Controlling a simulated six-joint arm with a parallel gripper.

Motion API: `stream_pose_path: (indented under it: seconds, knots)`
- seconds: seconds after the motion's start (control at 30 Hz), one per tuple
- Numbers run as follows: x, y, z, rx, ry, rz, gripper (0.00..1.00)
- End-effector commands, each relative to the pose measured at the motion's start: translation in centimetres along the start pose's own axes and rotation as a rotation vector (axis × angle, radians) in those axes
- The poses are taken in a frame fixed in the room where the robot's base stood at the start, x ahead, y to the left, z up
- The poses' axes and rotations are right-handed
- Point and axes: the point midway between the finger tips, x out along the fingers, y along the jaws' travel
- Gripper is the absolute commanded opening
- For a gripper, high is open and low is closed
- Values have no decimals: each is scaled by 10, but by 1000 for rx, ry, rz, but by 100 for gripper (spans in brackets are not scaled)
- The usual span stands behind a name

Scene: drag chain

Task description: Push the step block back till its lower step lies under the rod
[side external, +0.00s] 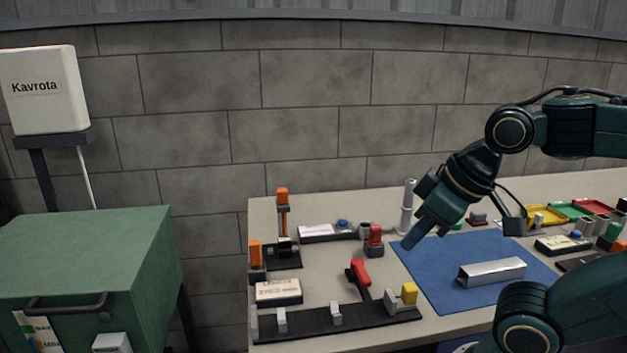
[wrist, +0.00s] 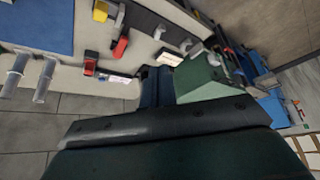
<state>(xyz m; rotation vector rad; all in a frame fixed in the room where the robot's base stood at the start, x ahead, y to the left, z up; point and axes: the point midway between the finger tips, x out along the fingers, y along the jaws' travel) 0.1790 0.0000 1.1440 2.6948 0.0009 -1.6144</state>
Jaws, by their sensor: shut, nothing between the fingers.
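In the side external view, a small dark and pale block (side external: 285,246) sits on a black base at the left of the bench. It may be the step block, but its steps are too small to make out. An upright rod (side external: 283,218) with an orange top stands directly behind it; I cannot tell whether this is the task's rod. My gripper (side external: 410,243) is shut and empty, tilted down over the left edge of the blue mat, well right of that block. In the wrist view my dark blue fingers (wrist: 157,86) are together.
A red clamp (side external: 375,238) and a red lever (side external: 360,273) stand between my gripper and the block. A black rail (side external: 335,320) with a yellow block (side external: 409,293) runs along the front. A silver bar (side external: 492,271) lies on the blue mat (side external: 440,290).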

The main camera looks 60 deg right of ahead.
Motion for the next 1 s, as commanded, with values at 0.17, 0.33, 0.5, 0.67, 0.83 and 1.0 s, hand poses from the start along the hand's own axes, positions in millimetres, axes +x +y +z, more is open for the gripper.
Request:
stream_pose_path:
  seconds: [0.17, 0.33, 0.5, 0.67, 0.83, 1.0]
  knots:
    - [0, 0, 0, 3, 0, 0, 0]
    - [0, 0, 0, 2, 0, 0, 0]
    - [0, 0, 0, 0, 0, 0, 16]
    - [2, 1, -3, -12, -2, 5, 47]
    - [10, 4, -11, -55, -8, 19, 57]
    - [24, 11, -25, -137, -19, 50, 57]
